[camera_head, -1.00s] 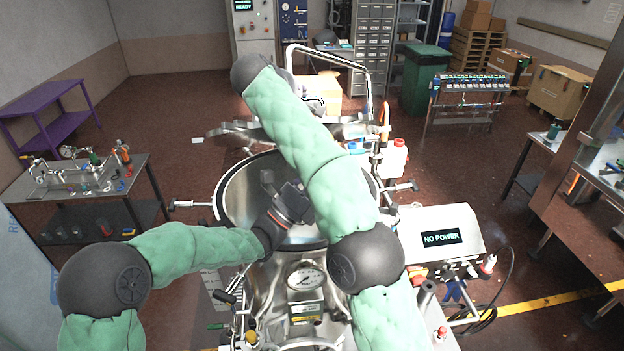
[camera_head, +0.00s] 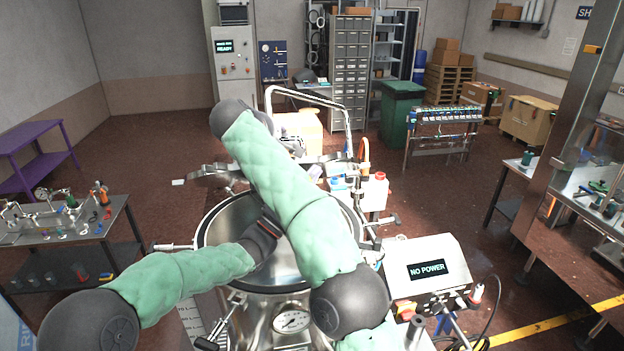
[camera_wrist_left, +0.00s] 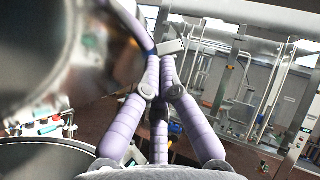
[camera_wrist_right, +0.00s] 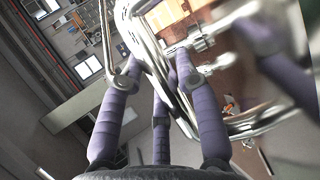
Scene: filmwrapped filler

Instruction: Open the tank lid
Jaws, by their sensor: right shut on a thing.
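The steel tank (camera_head: 206,238) stands in front of me with its round mouth uncovered. Its lid (camera_head: 215,174) is raised behind the mouth, mostly hidden by my right arm in the head view. A large grey disc, apparently the lid (camera_wrist_left: 45,50), fills the upper left of the left wrist view. My right gripper (camera_wrist_right: 160,65) is shut on bright metal at the lid (camera_wrist_right: 150,45); the exact part is unclear. My left gripper (camera_wrist_left: 168,50) has its fingertips together and appears empty. In the head view it is over the tank mouth, its fingers partly hidden by my right arm.
A control box (camera_head: 428,262) reading NO POWER stands right of the tank. A steel side table (camera_head: 120,262) with fittings is at left, and a purple table (camera_head: 30,150) behind it. A curved metal pipe (camera_head: 300,95) rises behind the lid. Open floor lies farther right.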

